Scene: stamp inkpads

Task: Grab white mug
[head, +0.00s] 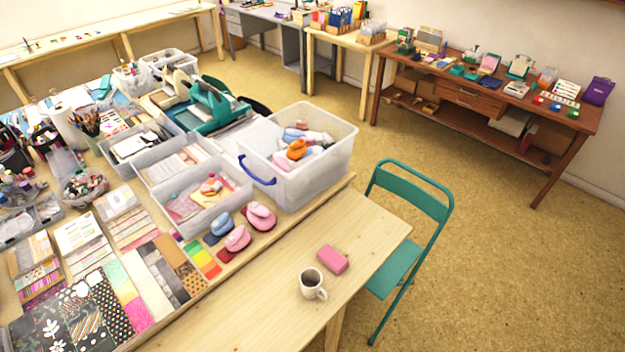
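A white mug (312,285) stands upright on the light wooden table (262,318), near its right edge. Its handle points to the lower right, and its inside looks dark. Neither of my grippers shows in the head view, so where they are relative to the mug cannot be seen.
A pink block (332,260) lies just behind the mug. A green chair (405,262) stands against the table's right side. A clear bin (318,178) and pink punches (238,239) are further back. The wood left of and in front of the mug is bare.

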